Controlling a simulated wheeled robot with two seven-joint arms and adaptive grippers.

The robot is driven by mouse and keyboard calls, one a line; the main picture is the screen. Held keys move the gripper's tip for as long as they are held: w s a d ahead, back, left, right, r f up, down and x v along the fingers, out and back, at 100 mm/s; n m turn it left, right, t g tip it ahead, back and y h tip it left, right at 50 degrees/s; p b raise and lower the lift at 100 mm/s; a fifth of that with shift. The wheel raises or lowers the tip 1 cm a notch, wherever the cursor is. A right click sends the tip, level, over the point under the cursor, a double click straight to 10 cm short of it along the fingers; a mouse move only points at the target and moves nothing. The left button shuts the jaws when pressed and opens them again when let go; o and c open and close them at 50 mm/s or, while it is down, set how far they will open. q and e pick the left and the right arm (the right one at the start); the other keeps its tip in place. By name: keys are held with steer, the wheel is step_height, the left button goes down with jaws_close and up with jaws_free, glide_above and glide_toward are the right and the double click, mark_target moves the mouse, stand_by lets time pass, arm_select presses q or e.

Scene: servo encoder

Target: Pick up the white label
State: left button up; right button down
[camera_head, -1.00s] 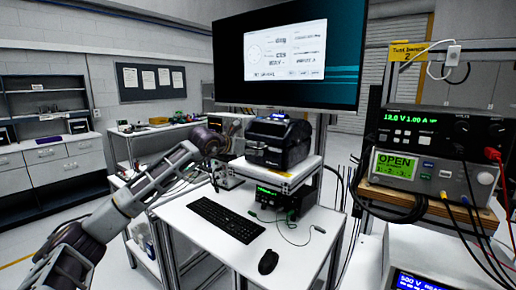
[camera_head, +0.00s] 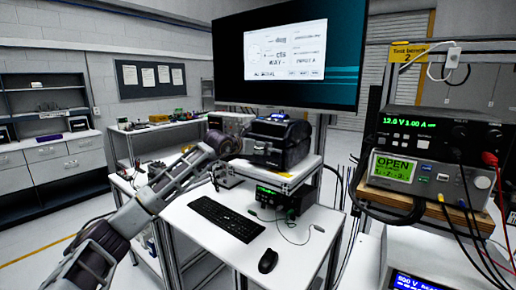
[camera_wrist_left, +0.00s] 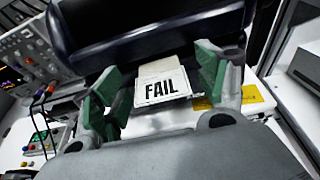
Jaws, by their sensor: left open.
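The white label (camera_wrist_left: 160,88), printed with "FAIL", sticks out from the front of the black label printer (camera_wrist_left: 150,35) in the left wrist view. My left gripper (camera_wrist_left: 163,97) is open, with one green-padded finger on each side of the label and gaps between. In the head view the label cannot be made out. There the printer (camera_head: 283,143) stands on a raised white shelf, and my left gripper (camera_head: 228,173) is small and dark at its front left. My right gripper is not in view.
A keyboard (camera_head: 226,218) and a mouse (camera_head: 268,262) lie on the white desk below the shelf. A large monitor (camera_head: 287,55) hangs above the printer. Stacked bench instruments (camera_head: 430,165) with cables stand at the right. A yellow sticker (camera_wrist_left: 250,94) is beside the right finger.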

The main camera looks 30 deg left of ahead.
arm_select(q)
steer(key=shift+c, duration=1.3)
steer(key=c, duration=0.4)
steer(key=shift+c, duration=0.4)
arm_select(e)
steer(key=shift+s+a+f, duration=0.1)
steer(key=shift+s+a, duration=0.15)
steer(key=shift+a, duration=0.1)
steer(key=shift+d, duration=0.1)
arm_select(q)
steer(key=shift+r, duration=0.15)
